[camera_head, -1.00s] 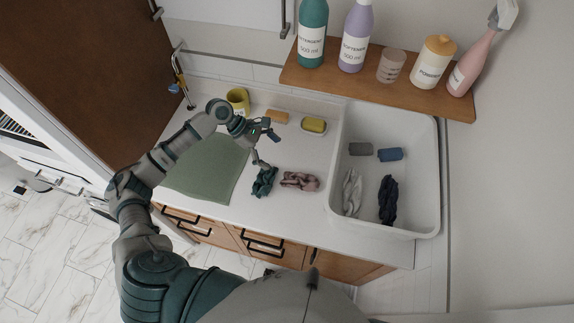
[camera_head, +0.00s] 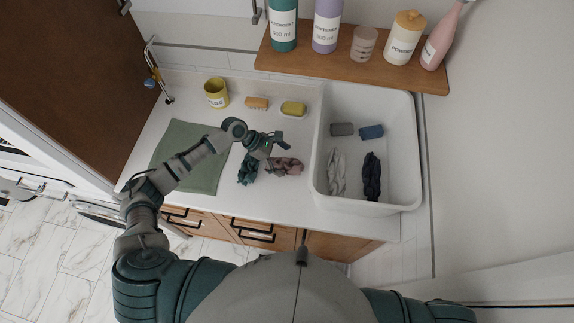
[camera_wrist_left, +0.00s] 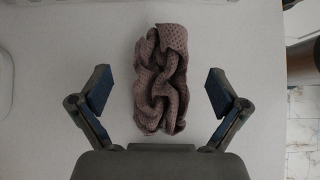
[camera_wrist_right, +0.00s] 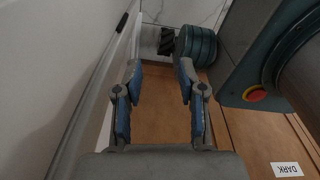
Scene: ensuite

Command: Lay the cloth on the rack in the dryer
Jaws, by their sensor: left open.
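A crumpled mauve cloth (camera_head: 287,168) lies on the white counter (camera_head: 290,205). My left gripper (camera_head: 275,142) is over the mauve cloth. In the left wrist view the open fingers stand on either side of the mauve cloth (camera_wrist_left: 160,90), apart from it. My right gripper (camera_wrist_right: 160,75) shows only in the right wrist view, open and empty, above a brown wooden surface. White appliances (camera_head: 100,212) show partly at the left edge; I cannot tell which is the dryer. No rack is clearly visible.
A white tub (camera_head: 400,195) holds a pale cloth, a navy cloth and two small rolls. A green mat (camera_head: 180,150) lies left. A yellow cup (camera_head: 216,92), brush (camera_head: 257,103) and soap dish (camera_head: 293,108) stand behind. A shelf (camera_head: 285,65) with bottles overhangs the back.

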